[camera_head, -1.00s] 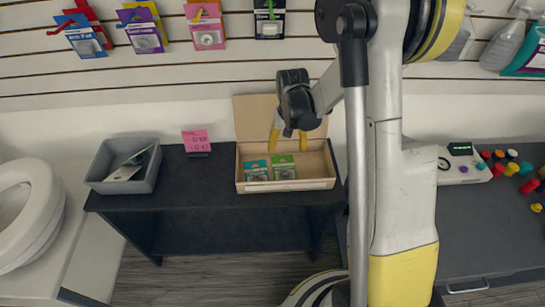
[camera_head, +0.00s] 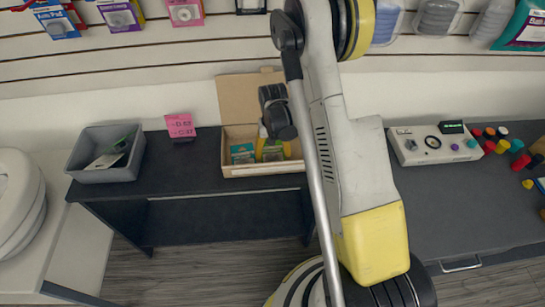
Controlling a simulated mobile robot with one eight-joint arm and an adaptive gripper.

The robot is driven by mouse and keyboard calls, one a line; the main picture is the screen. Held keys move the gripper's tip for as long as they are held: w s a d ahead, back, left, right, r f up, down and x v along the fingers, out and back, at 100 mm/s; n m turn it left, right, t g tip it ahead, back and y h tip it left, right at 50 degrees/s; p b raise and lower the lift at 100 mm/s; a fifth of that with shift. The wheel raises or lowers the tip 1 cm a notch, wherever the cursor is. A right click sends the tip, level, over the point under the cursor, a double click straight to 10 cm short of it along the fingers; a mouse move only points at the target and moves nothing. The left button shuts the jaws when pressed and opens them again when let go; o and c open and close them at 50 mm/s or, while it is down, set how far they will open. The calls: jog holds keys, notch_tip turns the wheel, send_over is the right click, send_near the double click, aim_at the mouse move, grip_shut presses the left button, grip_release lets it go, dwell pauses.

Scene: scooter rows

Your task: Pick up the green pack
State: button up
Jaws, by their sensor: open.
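The green pack (camera_head: 274,152) stands in the right part of an open cardboard box (camera_head: 262,170) on the dark table. I cannot tell whether a finger touches the pack. A teal pack (camera_head: 242,153) stands just left of the green one.
The box's raised lid (camera_head: 238,98) stands behind it. A pink price card (camera_head: 181,126) and a grey bin (camera_head: 106,174) are to the left. A control box (camera_head: 435,144) with coloured knobs is on the right table. Hanging packs line the slatted wall.

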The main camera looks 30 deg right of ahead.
aim_at(273, 152)
jog(key=shift+f, duration=0.15)
jog(key=c, duration=1.3)
notch_tip(273, 152, up, 10)
jog(key=p, duration=0.3)
jog(key=shift+p, duration=0.3)
